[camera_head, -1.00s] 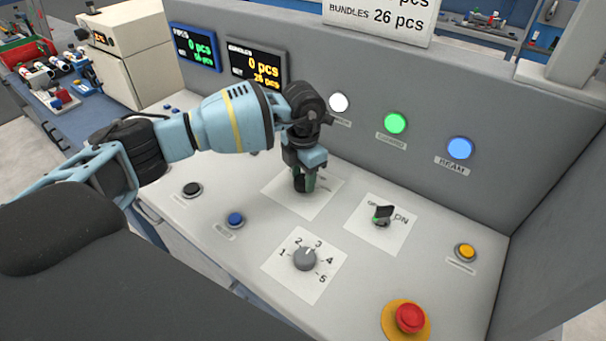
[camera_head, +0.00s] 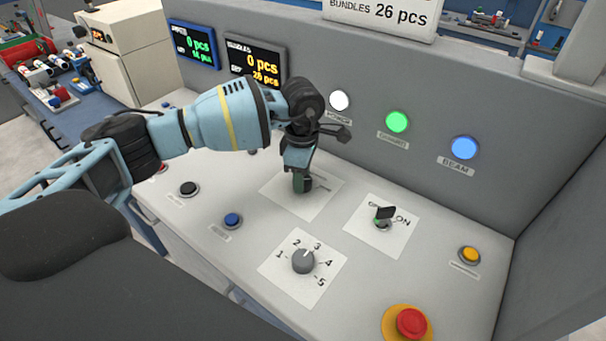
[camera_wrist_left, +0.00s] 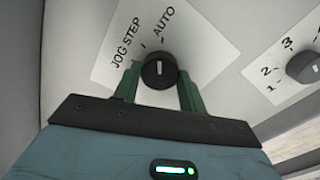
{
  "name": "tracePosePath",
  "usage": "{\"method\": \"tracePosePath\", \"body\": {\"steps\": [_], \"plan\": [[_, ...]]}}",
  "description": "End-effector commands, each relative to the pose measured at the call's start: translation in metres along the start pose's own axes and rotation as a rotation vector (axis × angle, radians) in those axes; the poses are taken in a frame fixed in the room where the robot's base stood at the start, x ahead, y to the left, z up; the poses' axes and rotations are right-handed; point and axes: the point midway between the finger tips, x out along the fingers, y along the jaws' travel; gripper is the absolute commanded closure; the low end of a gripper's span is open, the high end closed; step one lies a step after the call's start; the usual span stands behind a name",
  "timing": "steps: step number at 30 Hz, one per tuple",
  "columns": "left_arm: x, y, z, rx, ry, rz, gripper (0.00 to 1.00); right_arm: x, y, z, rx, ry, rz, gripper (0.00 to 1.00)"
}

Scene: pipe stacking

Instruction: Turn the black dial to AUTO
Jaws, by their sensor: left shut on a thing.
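The black dial (camera_wrist_left: 158,71) sits on a white label plate with the words JOG STEP and AUTO (camera_wrist_left: 163,22), in the left wrist view. A short white mark on its top runs roughly up the picture, nearer in line with the AUTO tick than the JOG STEP tick. My left gripper (camera_wrist_left: 157,84) is shut on the dial, one green finger at each side. In the head view my left gripper (camera_head: 301,186) points down onto the plate (camera_head: 318,200) and hides the dial. My right gripper is not in view.
A grey numbered dial (camera_head: 303,261) and an ON switch (camera_head: 384,215) stand near on the panel. The upright grey wall with lamps rises behind.

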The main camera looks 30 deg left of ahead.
Motion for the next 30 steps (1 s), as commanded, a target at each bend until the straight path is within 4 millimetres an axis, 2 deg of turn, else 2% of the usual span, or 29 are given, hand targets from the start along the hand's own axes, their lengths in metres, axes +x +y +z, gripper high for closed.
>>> {"method": "tracePosePath", "body": {"steps": [9,24,25,30], "plan": [[-0.0013,0.0006,0.0003,0.107,-0.002,0.002,0.81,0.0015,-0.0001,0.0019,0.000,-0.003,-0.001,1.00],[-0.0018,0.0006,0.0004,0.128,-0.002,0.003,0.81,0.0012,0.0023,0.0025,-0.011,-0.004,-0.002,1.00],[-0.0018,0.0006,0.0004,0.127,-0.002,0.003,0.57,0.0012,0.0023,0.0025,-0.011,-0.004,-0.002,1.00],[-0.0013,0.0004,0.0003,0.126,-0.001,0.002,0.37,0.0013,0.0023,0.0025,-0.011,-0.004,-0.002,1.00]]}}
